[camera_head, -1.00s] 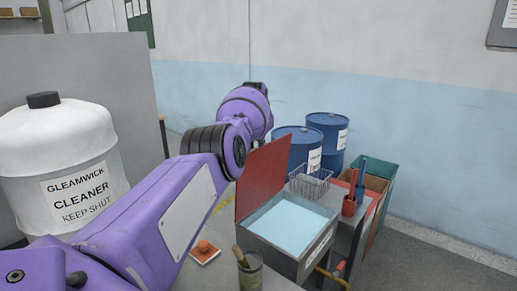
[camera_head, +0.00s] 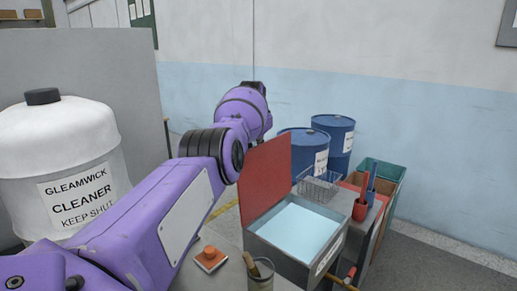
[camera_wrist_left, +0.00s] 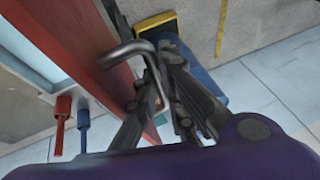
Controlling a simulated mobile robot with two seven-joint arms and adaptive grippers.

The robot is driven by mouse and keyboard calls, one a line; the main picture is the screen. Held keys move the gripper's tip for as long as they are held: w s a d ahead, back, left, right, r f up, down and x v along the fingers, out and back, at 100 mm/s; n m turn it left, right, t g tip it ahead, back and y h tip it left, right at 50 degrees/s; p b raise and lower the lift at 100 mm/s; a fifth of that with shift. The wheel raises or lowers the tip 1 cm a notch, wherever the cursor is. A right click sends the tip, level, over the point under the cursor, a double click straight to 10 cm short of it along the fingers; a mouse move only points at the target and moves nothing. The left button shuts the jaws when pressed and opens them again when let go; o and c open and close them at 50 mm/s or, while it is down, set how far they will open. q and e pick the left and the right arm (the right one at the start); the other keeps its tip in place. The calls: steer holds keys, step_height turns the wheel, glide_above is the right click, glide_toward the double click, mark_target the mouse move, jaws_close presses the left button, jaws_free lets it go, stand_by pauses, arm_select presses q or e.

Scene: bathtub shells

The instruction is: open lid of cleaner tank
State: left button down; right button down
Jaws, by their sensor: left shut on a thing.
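A grey tank (camera_head: 270,238) holding pale blue liquid (camera_head: 299,232) stands at lower centre right in the head view. Its red lid (camera_head: 266,180) is raised, standing steeply along the tank's left side. In the left wrist view, the lid (camera_wrist_left: 112,55) carries a bent metal handle (camera_wrist_left: 122,52). My left gripper (camera_wrist_left: 160,100) is shut on this handle, outside the lid; the exact contact is partly hidden by the fingers. In the head view my purple arm hides that gripper. A white container (camera_head: 70,150) labelled "Gleamwick Cleaner, keep shut" stands at left, its black cap on.
Blue drums (camera_head: 303,152), a wire basket (camera_head: 320,187), a red cup (camera_head: 360,209) and a green crate (camera_head: 384,170) stand behind and right of the tank. A can (camera_head: 260,277) and an orange-topped item (camera_head: 210,258) lie near the front. A grey partition (camera_head: 110,80) stands at left.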

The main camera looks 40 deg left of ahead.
arm_select(q)
steer(key=shift+a, duration=0.4)
steer(key=c, duration=2.2)
jaws_free()
steer(key=shift+o, duration=0.2)
steer(key=shift+s+f, duration=0.1)
steer(key=v, duration=1.2)
steer(key=shift+d+r, duration=0.25)
